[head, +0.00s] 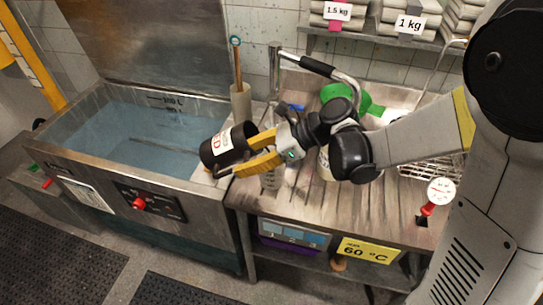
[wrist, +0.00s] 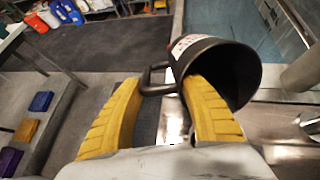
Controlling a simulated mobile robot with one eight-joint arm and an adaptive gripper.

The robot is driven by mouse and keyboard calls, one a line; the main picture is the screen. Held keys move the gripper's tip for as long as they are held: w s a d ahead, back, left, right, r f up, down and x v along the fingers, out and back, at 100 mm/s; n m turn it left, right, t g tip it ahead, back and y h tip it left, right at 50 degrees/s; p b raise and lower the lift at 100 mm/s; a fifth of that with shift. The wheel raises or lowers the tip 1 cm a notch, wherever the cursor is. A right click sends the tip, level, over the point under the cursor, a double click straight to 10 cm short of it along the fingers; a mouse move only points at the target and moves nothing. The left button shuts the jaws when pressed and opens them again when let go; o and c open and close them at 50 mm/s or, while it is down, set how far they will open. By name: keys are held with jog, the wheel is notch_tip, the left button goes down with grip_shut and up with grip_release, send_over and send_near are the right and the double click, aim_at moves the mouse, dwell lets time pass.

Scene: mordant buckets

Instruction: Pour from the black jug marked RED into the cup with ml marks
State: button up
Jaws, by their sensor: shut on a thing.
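The black jug (head: 238,140) has a white label with red letters, only partly readable, ending in D. It is tipped well over on its side in the air, near the tank's right edge. A clear cup (head: 271,179), seemingly the one with ml marks, stands on the steel bench below my gripper. It is partly hidden, and its contents cannot be told.
A steel tank (head: 190,175) of bluish water is at left. A holder (head: 241,103) with a wooden-handled tool stands behind the jug. A tap (head: 300,62), a green funnel-like item (head: 372,107) and a wire rack (head: 432,168) are further right. The front bench is mostly clear.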

jog(key=shift+d+r+y+b, duration=0.1)
jog(key=shift+r+y+b, duration=0.1)
jog(key=shift+y+b, duration=0.3)
dwell(1.6)
jog(key=shift+d+f+y+b, duration=0.25)
jog(key=shift+y+b, duration=0.35)
jog(key=shift+b, duration=0.55)
dwell(1.7)
